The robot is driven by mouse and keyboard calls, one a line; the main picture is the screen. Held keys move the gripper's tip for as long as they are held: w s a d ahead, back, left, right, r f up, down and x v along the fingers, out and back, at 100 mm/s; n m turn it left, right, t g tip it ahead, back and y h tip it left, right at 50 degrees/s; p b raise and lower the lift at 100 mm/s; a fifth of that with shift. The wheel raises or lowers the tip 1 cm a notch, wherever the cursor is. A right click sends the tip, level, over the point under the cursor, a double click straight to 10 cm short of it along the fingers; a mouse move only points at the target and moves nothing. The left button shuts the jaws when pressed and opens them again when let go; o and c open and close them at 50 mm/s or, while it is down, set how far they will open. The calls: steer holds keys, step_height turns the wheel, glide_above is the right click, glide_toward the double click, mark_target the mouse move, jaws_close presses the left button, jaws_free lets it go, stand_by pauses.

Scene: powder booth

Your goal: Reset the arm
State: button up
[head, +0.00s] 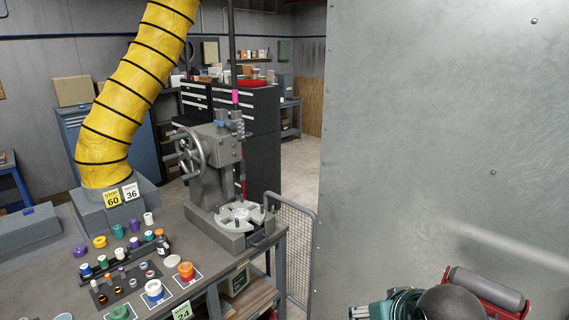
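My gripper is not in view, and no part of my arm can be made out for certain. A grey press (215,175) with a spoked handwheel (190,153) stands at the right end of the workbench (195,262). A long dark upright rod (232,50) with a pink band (235,97) rises from it. A round slotted plate (241,214) sits on its base.
Several small coloured jars and caps crowd the bench's front left. A yellow ribbed hose (130,95) meets a grey box (115,205). A large metal panel (445,130) blocks the right. A dark ball (447,302) and red-framed grey cylinder (487,289) show at bottom right.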

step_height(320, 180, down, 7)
steer(key=b, duration=0.5)
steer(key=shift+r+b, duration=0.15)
steer(key=shift+b, duration=0.25)
stand_by(0.6)
